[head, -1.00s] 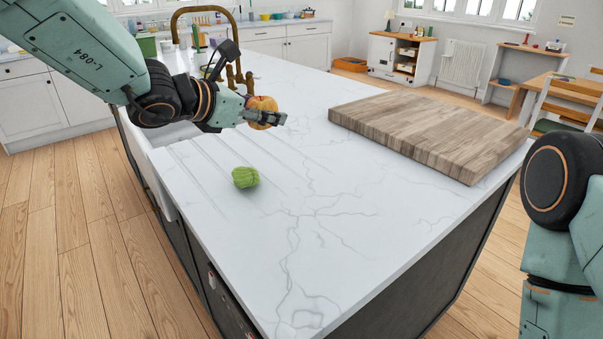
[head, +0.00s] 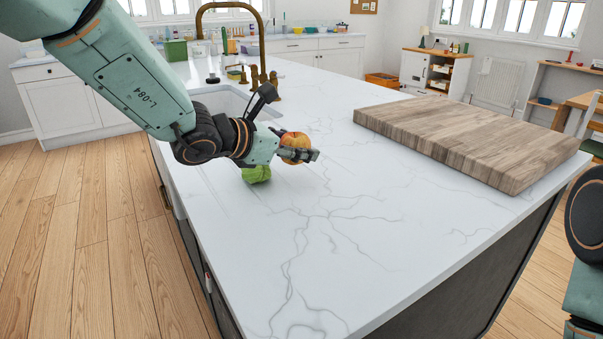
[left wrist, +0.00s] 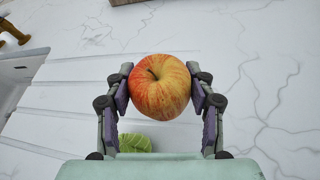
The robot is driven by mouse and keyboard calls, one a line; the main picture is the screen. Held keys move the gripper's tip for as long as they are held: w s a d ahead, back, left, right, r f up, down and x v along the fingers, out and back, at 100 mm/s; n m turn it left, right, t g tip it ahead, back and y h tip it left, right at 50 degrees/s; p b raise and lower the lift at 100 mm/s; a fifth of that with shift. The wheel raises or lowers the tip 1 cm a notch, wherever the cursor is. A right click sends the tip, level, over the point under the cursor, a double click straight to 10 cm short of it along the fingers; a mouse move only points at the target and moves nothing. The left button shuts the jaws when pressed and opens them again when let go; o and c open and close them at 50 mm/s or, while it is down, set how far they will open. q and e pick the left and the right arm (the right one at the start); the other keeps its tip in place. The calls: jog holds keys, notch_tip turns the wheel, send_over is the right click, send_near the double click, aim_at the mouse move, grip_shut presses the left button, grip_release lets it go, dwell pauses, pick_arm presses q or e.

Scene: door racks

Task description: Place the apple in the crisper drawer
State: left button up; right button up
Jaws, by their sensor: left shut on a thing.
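A red and yellow apple (head: 295,147) is held between the fingers of my left gripper (head: 298,152), above the white marble countertop. In the left wrist view the apple (left wrist: 160,87) sits between both finger pads, stem side showing. My left gripper also shows there (left wrist: 160,88), shut on the apple. My right arm shows only in part at the right edge of the head view, and its gripper is out of view. No crisper drawer shows in these frames.
A green vegetable (head: 257,174) rests on the marble countertop (head: 350,240), just below my left gripper in the head view. A thick wooden board (head: 470,140) lies at the right. A brass tap (head: 262,50) stands behind the sink. The counter's front is clear.

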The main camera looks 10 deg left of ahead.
aim_at(297, 182)
pick_arm(q)
jog(key=shift+w+f, duration=0.1)
jog(key=shift+f, duration=0.75)
jog(key=f, duration=0.1)
jog(key=f+b, duration=0.1)
jog(key=shift+s+f, duration=0.3)
jog(key=shift+w+f, duration=0.1)
jog(key=shift+f, duration=0.3)
jog(key=shift+w, duration=0.2)
jog(key=shift+s+f+b, duration=0.1)
jog(key=shift+s+b, duration=0.15)
jog(key=shift+b, duration=0.1)
jog(key=o, duration=1.2)
jog(key=shift+w+f, duration=0.1)
jog(key=shift+w, duration=0.1)
jog(key=shift+s, duration=0.15)
